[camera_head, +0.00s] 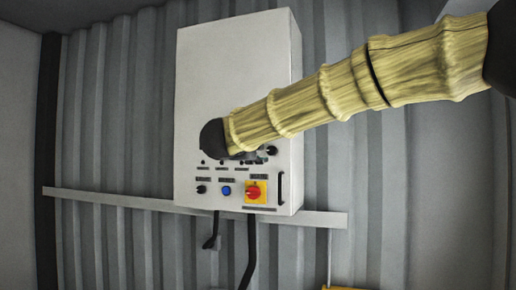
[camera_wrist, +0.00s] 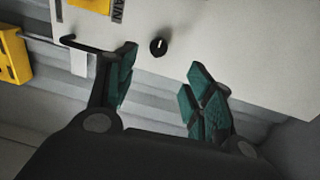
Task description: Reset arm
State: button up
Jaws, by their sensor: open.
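My gripper (camera_wrist: 162,60) is open, with its two green-padded fingers spread apart and nothing between the pads. In the wrist view a black knob (camera_wrist: 158,47) on the white panel shows just beyond the gap between the fingertips; I see no finger closed on it. In the head view my arm (camera_head: 320,95), in a yellowish ribbed sleeve, reaches from the upper right across a white control box (camera_head: 232,65). The arm's dark end lies before the lower part of the box. My fingers are mostly hidden there.
The box carries a red rotary switch (camera_head: 254,192) on a yellow plate, a blue button (camera_head: 226,191), a black knob (camera_head: 201,189) and a black handle (camera_head: 281,188). Black cables (camera_head: 250,255) hang below. A rail (camera_head: 120,200) crosses the corrugated wall. A yellow object (camera_wrist: 12,55) stands at the wrist view's left.

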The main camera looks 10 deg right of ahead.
jog(key=w+f+n+y+b, duration=0.1)
jog(key=w+f+n, duration=0.15)
jog(key=f, duration=0.75)
jog(key=w+f+n+b, duration=0.1)
jog(key=w+f+n, duration=0.15)
jog(key=f, duration=0.75)
notch_tip(320, 180, down, 34)
jog(key=s+a+n+g+y+b, duration=0.1)
jog(key=s+n+y+b, duration=0.1)
jog(key=n+y, duration=0.35)
jog(key=s+f+n+g+b, duration=0.15)
jog(key=s+f, duration=0.25)
jog(key=f, duration=0.5)
jog(key=s+f+n+g, duration=0.1)
jog(key=s+f+n, duration=0.2)
jog(key=f, duration=0.5)
jog(key=s+d+f+n+g+y+b, duration=0.1)
jog(key=s+f+n+g+y+b, duration=0.3)
jog(key=s+f, duration=2)
jog(key=s+d+f+n+g, duration=0.1)
jog(key=s+f, duration=0.4)
jog(key=s, duration=0.8)
jog(key=s+d+f+n+g, duration=0.1)
jog(key=s+f+n+g, duration=0.3)
jog(key=s, duration=0.9)
jog(key=shift+d+f+g+h+b, duration=0.25)
jog(key=shift+f+g+h+b, duration=0.1)
jog(key=shift+f+g, duration=0.55)
